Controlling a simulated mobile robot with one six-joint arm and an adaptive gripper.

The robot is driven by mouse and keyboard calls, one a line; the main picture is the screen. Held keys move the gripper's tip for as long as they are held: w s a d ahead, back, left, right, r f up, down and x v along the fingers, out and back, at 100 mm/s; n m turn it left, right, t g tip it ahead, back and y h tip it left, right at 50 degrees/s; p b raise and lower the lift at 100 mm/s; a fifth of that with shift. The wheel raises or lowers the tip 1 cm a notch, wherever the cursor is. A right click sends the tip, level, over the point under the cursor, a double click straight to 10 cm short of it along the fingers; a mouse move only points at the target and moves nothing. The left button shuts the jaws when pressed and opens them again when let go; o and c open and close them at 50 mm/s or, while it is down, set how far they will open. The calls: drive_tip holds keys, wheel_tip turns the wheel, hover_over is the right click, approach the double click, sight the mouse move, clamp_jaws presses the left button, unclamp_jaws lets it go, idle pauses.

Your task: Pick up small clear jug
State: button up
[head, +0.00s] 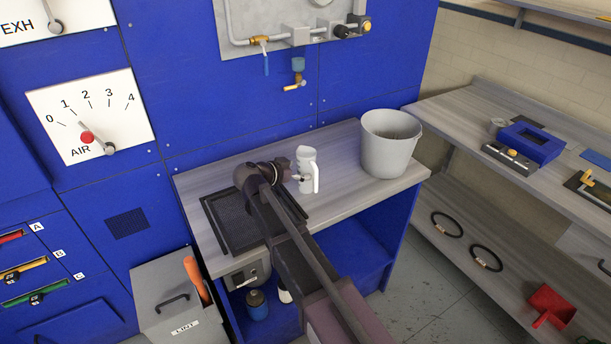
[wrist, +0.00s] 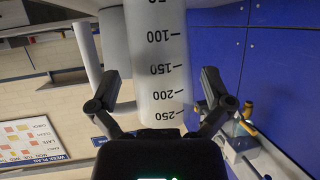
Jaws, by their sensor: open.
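The small clear jug (head: 304,160) stands upright on the worktop in the head view, with a white handle (head: 316,178) on its right. In the wrist view the jug (wrist: 158,70) fills the middle, with black marks from 50 to 250, and its handle (wrist: 88,55) shows to the left. My gripper (wrist: 160,95) is open, one finger on each side of the jug. I cannot tell whether either finger touches it. In the head view my gripper (head: 291,174) reaches the jug from the left, and my arm hides part of the worktop.
A grey bucket (head: 388,150) stands right of the jug. A dark mesh tray (head: 226,226) lies left on the worktop (head: 345,160). The blue machine wall (head: 215,95) rises behind, with a small brass tap (head: 294,86) above. A side bench (head: 455,110) stands at the right.

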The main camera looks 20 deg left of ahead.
drive_tip(key=shift+b+x, duration=0.3)
drive_tip(key=shift+x, duration=1)
drive_tip(key=c, duration=0.9)
